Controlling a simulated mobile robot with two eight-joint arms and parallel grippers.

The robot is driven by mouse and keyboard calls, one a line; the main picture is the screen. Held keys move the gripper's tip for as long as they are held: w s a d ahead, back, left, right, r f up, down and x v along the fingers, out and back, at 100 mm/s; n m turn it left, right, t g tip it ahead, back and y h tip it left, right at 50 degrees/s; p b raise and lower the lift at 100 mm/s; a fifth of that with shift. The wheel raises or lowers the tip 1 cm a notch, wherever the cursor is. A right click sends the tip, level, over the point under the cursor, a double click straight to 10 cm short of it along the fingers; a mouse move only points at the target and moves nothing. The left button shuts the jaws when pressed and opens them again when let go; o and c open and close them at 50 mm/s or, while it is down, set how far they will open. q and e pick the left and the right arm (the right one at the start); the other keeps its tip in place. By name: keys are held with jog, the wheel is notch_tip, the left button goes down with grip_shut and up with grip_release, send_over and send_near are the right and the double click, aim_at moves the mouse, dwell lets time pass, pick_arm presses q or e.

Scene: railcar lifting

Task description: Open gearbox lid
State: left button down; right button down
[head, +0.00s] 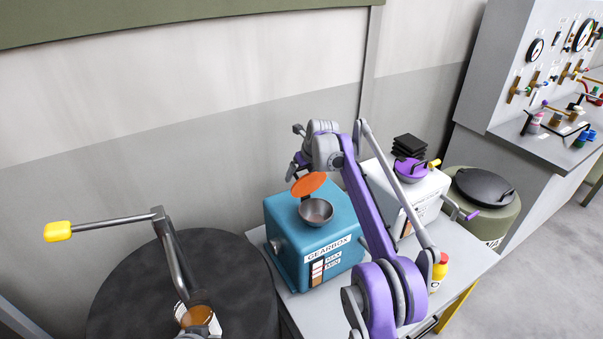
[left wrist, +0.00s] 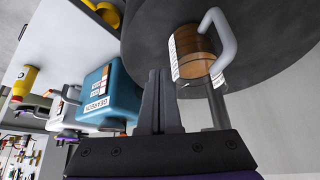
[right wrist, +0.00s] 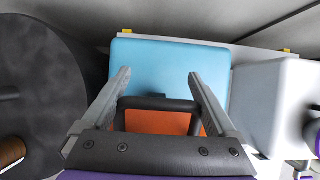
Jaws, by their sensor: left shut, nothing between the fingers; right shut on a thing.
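The teal gearbox (head: 290,251) stands on a light table in the head view; it is also in the left wrist view (left wrist: 124,86) and, from above, in the right wrist view (right wrist: 168,58). Its orange round lid (head: 309,184) is tilted up beside a metal bowl-shaped opening (head: 316,212). My right gripper (head: 293,168) is at the lid, shut on it, with orange showing between its fingers in the right wrist view (right wrist: 161,80). The exact contact is hidden. My left gripper (left wrist: 159,75) is shut and empty, near the dark drum.
The dark drum (head: 115,295) at left carries a metal pump with a yellow-tipped lever (head: 58,231) and an amber cylinder (left wrist: 190,48). Right of the gearbox are a white box (head: 425,190), a red-and-yellow bottle (head: 440,270) and a green drum (head: 490,215). A wall stands behind.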

jog(key=shift+s+a+f, duration=0.15)
jog(key=shift+f, duration=0.2)
jog(key=shift+c, duration=0.4)
grip_release()
jog(key=shift+o, duration=0.4)
jog(key=shift+w, duration=0.2)
jog(key=v, duration=1)
jog(key=shift+s+r, duration=0.1)
jog(key=shift+r, duration=0.2)
